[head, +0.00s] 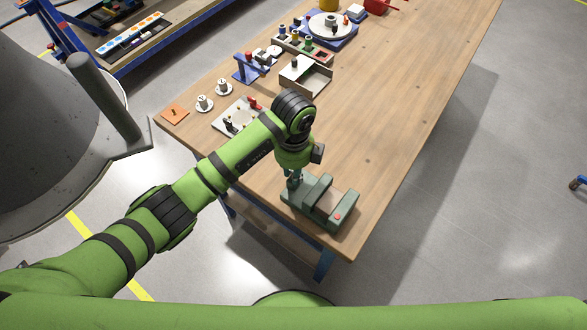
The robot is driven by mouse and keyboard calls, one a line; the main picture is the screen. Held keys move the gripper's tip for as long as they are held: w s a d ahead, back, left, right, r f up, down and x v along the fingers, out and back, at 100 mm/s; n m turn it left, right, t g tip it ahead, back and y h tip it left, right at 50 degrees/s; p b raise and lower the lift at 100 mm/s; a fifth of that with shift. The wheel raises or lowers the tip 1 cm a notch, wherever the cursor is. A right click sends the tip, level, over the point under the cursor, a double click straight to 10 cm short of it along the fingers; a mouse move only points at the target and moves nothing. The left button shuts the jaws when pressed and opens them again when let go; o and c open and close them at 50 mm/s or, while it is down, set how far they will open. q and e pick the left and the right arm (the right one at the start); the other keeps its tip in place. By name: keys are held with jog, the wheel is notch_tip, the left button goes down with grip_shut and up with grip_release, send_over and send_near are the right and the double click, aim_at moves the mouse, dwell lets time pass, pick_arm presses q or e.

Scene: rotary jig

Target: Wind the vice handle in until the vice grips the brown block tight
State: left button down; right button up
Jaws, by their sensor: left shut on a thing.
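The green-grey vice (341,205) stands on the near end of the wooden table, close to its front edge. My left gripper (294,180) points down at the left end of the vice, shut on the vice handle. The wrist and fingers hide most of the handle, so its angle cannot be told. My right gripper is not in view.
The wooden table (400,115) is clear to the right. Beyond my left arm stand a grey plate with fittings (240,117), an open-topped box (306,76), two white knobs (205,103) and a round turntable (330,25).

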pick_arm(q)
jog(key=shift+w+m, duration=0.1)
jog(key=shift+m, duration=0.2)
jog(key=m+b, duration=0.4)
jog(key=shift+w+a+f, duration=0.1)
jog(key=shift+f, duration=0.05)
jog(key=m+b, duration=0.3)
jog(key=m, duration=0.1)
jog(key=shift+r+m+b, duration=0.2)
jog(key=shift+m+b, duration=0.4)
jog(key=shift+b, duration=0.15)
jog(key=c, duration=1.1)
grip_release()
jog(key=shift+c, duration=0.2)
